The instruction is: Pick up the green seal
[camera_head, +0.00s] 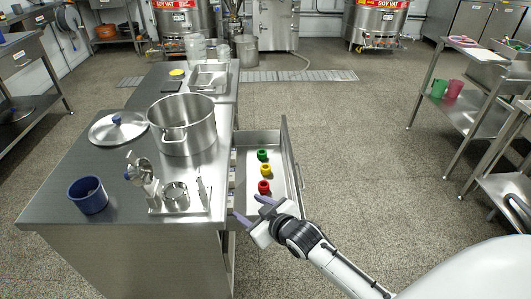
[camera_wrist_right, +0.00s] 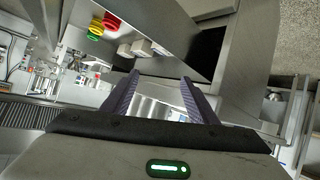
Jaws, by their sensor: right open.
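The green seal (camera_head: 262,155) lies in the open drawer (camera_head: 289,165), at the far end of a row of three. A yellow seal (camera_head: 266,170) and a red seal (camera_head: 264,187) lie nearer in the same drawer. My right gripper (camera_head: 251,207) is open and empty at the near end of the drawer, closest to the red seal and apart from the green one. The right wrist view shows its two spread fingers (camera_wrist_right: 160,98), with the red seal (camera_wrist_right: 112,22) and the green seal (camera_wrist_right: 93,37) at upper left. My left gripper is not in view.
The steel counter (camera_head: 120,210) left of the drawer bears a large pot (camera_head: 184,130), a lid (camera_head: 118,127), a blue cup (camera_head: 88,195) and metal parts (camera_head: 175,195). Open floor (camera_head: 355,140) lies right of the drawer. A shelf cart (camera_head: 470,112) stands farther right.

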